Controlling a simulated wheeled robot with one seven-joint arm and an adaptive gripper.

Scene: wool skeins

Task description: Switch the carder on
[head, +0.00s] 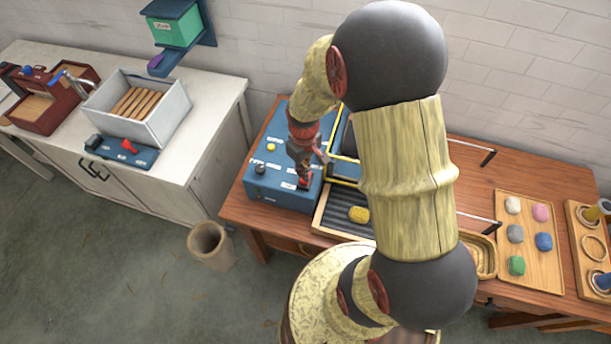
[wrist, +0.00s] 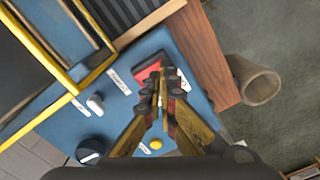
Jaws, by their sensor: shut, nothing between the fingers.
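The carder is a blue machine (head: 283,192) on the wooden table, with a yellow-edged frame (head: 331,173) on its right. Its blue panel (wrist: 125,103) fills the middle of the wrist view. On it are a red switch part (wrist: 146,72), a white knob (wrist: 95,104), a black knob (wrist: 90,150) and a yellow button (wrist: 155,145), with small white labels. My gripper (head: 303,182) is shut and empty, pointing down over the panel's front right part. In the wrist view its fingertips (wrist: 164,78) overlap the red part's edge; I cannot tell whether they touch it.
A wooden board (head: 525,268) with several coloured wool balls is farther right. A bin (head: 210,246) stands on the floor at left. A white cabinet (head: 190,150) is beyond it.

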